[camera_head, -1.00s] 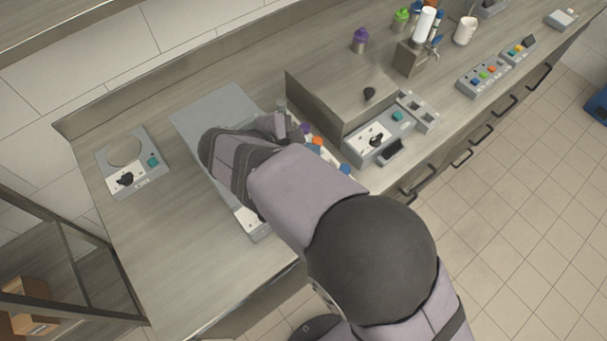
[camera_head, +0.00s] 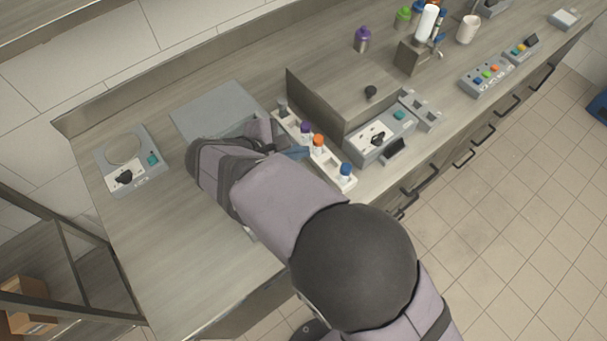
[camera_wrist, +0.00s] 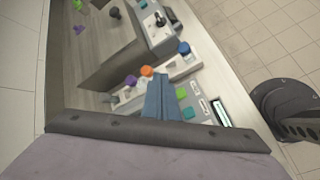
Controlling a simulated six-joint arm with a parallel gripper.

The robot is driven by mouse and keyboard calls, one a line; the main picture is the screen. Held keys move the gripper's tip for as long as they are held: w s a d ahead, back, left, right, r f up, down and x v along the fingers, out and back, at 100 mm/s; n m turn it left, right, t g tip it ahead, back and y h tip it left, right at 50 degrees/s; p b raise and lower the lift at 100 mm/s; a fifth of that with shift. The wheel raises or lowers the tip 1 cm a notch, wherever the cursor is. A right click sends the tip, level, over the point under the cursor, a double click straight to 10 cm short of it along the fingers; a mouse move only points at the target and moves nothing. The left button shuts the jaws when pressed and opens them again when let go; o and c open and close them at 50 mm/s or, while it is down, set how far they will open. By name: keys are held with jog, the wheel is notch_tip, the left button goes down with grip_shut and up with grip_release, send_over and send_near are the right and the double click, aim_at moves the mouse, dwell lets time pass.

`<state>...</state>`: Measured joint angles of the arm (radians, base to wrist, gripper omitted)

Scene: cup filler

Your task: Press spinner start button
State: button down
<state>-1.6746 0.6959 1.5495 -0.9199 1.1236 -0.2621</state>
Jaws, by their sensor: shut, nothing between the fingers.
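A grey flat-topped machine (camera_head: 215,108) stands on the counter, partly hidden behind my arm. I take it for the spinner, though no label can be read. In the wrist view, its front panel shows a green button (camera_wrist: 189,113), another green button (camera_wrist: 181,93) and a lit display (camera_wrist: 221,111). My gripper (camera_wrist: 160,82) is shut and empty, its blue-grey fingers in front of the panel's left side. In the head view, my gripper (camera_head: 298,152) is beside the white vial rack (camera_head: 331,165). I cannot tell whether the fingertips touch anything.
The rack holds vials with purple (camera_head: 305,127), orange (camera_head: 318,140) and blue (camera_head: 345,169) caps close to my gripper. A box-shaped machine (camera_head: 385,135) with a teal button stands to the right. Another small device (camera_head: 133,160) is at the left. The left front counter is clear.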

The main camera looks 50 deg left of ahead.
jog(key=shift+f+b, duration=2.45)
jog(key=shift+f, duration=1.2)
jog(key=shift+f, duration=0.2)
jog(key=shift+f, duration=0.25)
jog(key=shift+f+b, duration=0.5)
jog(key=shift+b, duration=0.1)
jog(key=shift+r, duration=0.15)
jog(key=shift+r+p, duration=0.7)
jog(key=shift+r, duration=0.1)
jog(key=shift+r+p, duration=1.85)
jog(key=shift+r, duration=0.7)
